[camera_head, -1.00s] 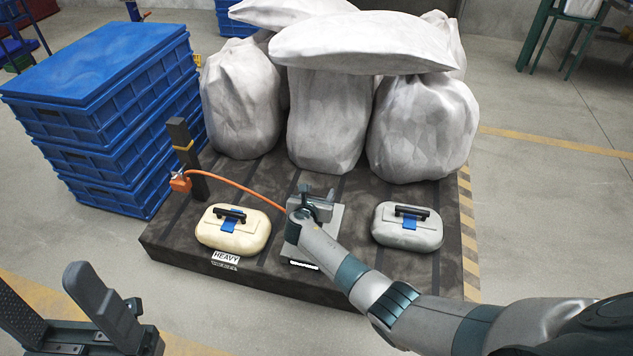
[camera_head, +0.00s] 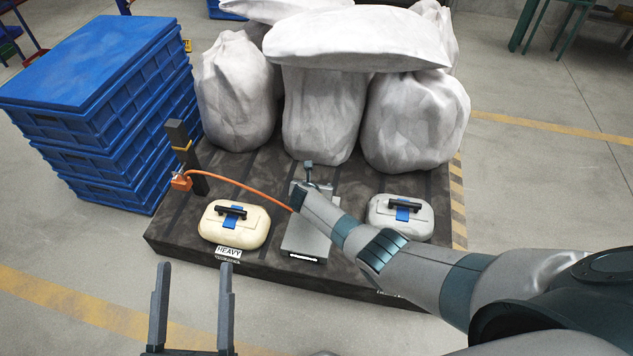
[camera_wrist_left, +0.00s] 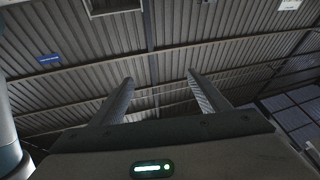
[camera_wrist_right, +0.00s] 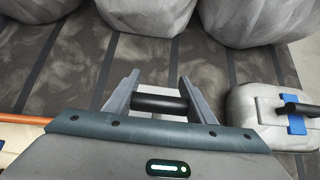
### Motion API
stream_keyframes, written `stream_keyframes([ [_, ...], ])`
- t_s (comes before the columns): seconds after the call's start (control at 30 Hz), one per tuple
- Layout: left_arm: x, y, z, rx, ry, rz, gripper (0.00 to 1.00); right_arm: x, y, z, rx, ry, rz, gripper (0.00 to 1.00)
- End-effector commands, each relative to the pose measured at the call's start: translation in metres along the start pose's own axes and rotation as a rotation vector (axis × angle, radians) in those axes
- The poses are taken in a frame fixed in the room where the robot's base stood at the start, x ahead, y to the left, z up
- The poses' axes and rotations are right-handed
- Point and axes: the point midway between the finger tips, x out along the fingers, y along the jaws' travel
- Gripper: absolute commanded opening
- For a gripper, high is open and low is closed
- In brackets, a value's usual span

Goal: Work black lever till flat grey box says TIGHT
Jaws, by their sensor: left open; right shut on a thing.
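The flat grey box (camera_head: 304,241) lies on the dark platform, with a small white strip (camera_head: 304,257) at its near edge; any word there is too small to read. My right arm covers part of the box from the right. In the right wrist view the black lever (camera_wrist_right: 160,104) lies crosswise between the two fingers of my right gripper (camera_wrist_right: 158,92), which is shut on it. The lever's base is hidden behind the gripper body. My left gripper (camera_head: 192,268) is open and empty, fingers pointing up, in front of the platform; it also shows in the left wrist view (camera_wrist_left: 160,90).
A cream case (camera_head: 255,221) with a HEAVY label below it and a grey case (camera_head: 381,207) flank the box. An orange hose (camera_head: 240,184) runs from a dark post (camera_head: 196,176) towards the box. White sacks (camera_head: 325,120) stand behind; blue crates (camera_head: 120,145) stand left.

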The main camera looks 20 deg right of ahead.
Motion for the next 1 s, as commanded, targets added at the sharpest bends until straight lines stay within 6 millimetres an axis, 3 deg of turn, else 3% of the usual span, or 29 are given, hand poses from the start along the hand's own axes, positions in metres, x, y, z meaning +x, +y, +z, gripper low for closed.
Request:
stream_keyframes([
  [0.3,0.002,-0.006,0.021,-0.002,-0.115,-0.01,0.69,0.013,-0.001,0.004,0.002,0.118,-0.002,0.1],
  [1.0,0.001,-0.003,0.006,0.001,-0.031,-0.005,0.69,0.026,-0.001,0.001,0.0,0.261,-0.001,0.1],
])
